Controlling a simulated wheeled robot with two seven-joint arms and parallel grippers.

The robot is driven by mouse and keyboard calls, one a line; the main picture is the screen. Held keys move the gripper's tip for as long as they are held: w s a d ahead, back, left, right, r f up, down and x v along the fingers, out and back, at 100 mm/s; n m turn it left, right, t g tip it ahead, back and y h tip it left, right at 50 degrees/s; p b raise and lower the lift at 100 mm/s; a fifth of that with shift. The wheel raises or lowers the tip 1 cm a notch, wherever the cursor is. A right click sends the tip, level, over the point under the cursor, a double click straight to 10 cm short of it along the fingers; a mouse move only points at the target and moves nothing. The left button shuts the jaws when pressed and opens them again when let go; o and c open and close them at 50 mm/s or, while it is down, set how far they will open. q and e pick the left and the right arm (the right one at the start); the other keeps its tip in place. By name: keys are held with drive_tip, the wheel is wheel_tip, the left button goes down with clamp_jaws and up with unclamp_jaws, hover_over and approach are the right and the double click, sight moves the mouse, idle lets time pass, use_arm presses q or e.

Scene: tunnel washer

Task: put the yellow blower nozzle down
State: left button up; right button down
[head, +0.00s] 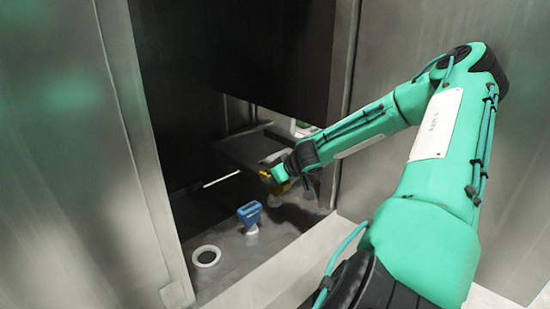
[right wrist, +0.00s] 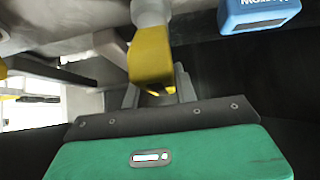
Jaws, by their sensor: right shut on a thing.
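My right gripper (head: 284,176) is shut on the yellow blower nozzle (head: 272,180), low inside the metal bay. In the right wrist view the yellow nozzle (right wrist: 152,58) sits between my fingers, its pale neck pointing up the picture. In the head view the nozzle is partly hidden by my gripper. I cannot tell whether it touches the surface below. A blue nozzle (head: 249,214) stands on the bay floor to the left of my gripper; it also shows at the top right of the right wrist view (right wrist: 258,14). My left gripper is not in view.
A pale ring-shaped holder (head: 206,256) sits empty on the bay floor (head: 262,254), nearer than the blue nozzle. Metal walls stand on both sides, and a dark panel (head: 275,60) hangs above. A grey flat plate (head: 248,148) lies behind my gripper.

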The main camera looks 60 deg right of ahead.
sight(275, 192)
drive_tip(key=shift+f, duration=2)
drive_tip(key=shift+d+f, duration=0.1)
drive_tip(key=shift+f, duration=0.6)
drive_tip(key=c, duration=1.1)
unclamp_jaws()
drive_tip(key=shift+r, duration=0.1)
